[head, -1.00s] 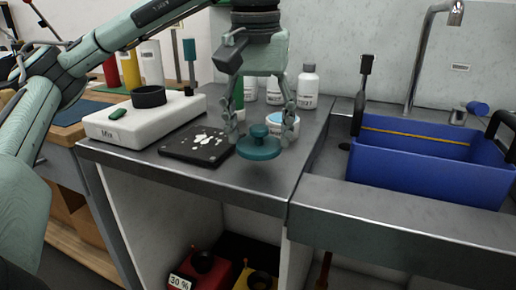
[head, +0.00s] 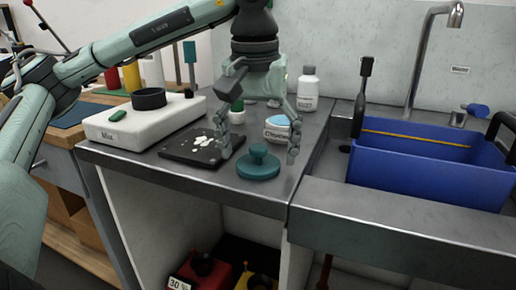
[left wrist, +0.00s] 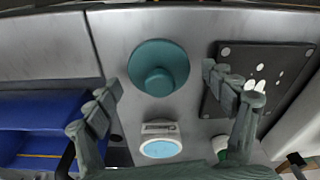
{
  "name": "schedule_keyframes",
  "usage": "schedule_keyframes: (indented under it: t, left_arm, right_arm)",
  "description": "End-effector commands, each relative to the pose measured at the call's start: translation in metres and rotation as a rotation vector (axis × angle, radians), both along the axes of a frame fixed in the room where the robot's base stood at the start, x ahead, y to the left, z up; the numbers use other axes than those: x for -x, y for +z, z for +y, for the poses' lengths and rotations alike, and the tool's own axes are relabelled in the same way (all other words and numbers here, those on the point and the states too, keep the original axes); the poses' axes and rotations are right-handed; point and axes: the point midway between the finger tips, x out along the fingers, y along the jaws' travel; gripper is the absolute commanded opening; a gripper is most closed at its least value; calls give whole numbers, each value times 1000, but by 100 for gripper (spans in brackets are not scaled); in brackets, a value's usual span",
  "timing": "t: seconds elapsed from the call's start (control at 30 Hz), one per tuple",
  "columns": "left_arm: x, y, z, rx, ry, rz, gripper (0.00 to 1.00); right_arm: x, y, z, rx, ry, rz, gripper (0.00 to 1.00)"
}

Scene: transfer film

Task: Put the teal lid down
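The teal lid (head: 258,164), a round disc with a knob on top, lies knob up on the grey metal counter near its front edge. The lid also shows in the left wrist view (left wrist: 158,68), apart from both fingers. My left gripper (head: 258,152) points down over the lid with its fingers spread wide, one on each side. It is open and empty, and shows in the left wrist view too (left wrist: 163,85). My right gripper is in neither view.
A white labelled jar (head: 277,135) with pale blue inside stands behind the lid. A dark square plate (head: 180,153) with white pieces lies left, near a white mixer (head: 125,125). A white bottle (head: 308,88) stands behind; a blue basin (head: 420,170) sits right.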

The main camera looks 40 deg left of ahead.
Motion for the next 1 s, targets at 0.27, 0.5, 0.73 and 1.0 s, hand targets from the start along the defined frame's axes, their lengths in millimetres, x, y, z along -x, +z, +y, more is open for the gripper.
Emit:
schedule_keyframes:
  t: [0.27,0.5,0.73,1.0]
  left_arm:
    - [0,4,0,0,0,-1,83]
    - [3,43,-3,1,-2,-4,83]
    - [9,96,-5,-1,-1,-4,83]
    - [13,121,-6,-1,-2,-2,83]
  right_arm:
    - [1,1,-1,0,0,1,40]
    - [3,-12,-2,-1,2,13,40]
    - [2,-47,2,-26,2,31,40]
    - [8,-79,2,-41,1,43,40]
